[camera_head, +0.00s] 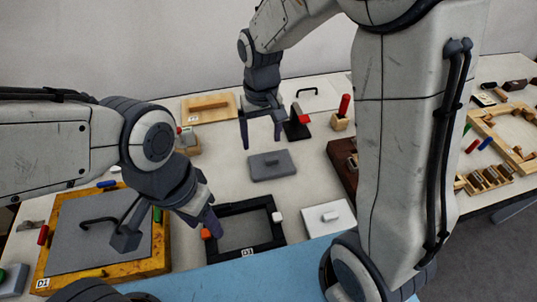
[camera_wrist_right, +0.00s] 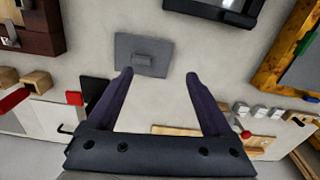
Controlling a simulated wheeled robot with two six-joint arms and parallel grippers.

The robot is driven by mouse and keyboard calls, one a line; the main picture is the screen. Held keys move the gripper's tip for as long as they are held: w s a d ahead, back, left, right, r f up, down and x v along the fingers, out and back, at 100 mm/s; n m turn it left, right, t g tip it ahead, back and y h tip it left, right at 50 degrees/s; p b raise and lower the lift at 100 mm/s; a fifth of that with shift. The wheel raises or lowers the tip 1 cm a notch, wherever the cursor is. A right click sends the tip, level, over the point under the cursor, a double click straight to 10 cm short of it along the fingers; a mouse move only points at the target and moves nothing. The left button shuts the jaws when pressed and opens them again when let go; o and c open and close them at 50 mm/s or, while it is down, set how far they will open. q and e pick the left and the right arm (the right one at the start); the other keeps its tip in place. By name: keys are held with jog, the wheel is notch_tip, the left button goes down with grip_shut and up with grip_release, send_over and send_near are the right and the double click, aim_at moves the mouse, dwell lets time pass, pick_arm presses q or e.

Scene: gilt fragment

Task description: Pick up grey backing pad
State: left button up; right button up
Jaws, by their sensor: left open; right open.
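The grey backing pad (camera_head: 285,164) is a flat grey slab with a small raised block on top. It lies on the pale table near the middle of the head view. It also shows in the right wrist view (camera_wrist_right: 130,55), ahead of the fingertips and a little left of centre. My right gripper (camera_head: 261,145) is open and empty, above the table just behind the pad; its two fingers (camera_wrist_right: 160,75) are spread in the wrist view. My left gripper (camera_head: 205,222) is at the lower left, near the black frame; its fingers are partly hidden.
A black frame (camera_head: 213,251) labelled D3 lies in front of the pad, with a white pad (camera_head: 345,222) to its right. A yellow-edged frame (camera_head: 62,205) lies left. A dark wooden block (camera_head: 342,163) stands right of the pad. A black stand (camera_head: 295,130) and wooden board (camera_head: 187,109) lie behind.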

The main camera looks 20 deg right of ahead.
aim_at(271, 159)
jog(key=shift+m, duration=0.6)
jog(key=w+d+f, duration=0.1)
jog(key=f, duration=0.1)
jog(key=w+f, duration=0.1)
jog(key=f, duration=0.1)
jog(key=w+d+f, duration=0.1)
jog(key=f, duration=0.1)
jog(key=shift+d+f, duration=0.15)
jog(key=shift+d, duration=0.2)
jog(key=shift+d+f+p, duration=0.15)
jog(key=shift+f+p, duration=0.25)
jog(key=shift+f, duration=1.2)
jog(key=shift+d+f+p, duration=0.15)
jog(key=shift+f+p, duration=0.2)
jog(key=shift+f, duration=1.2)
grip_shut()
jog(key=shift+r, duration=0.1)
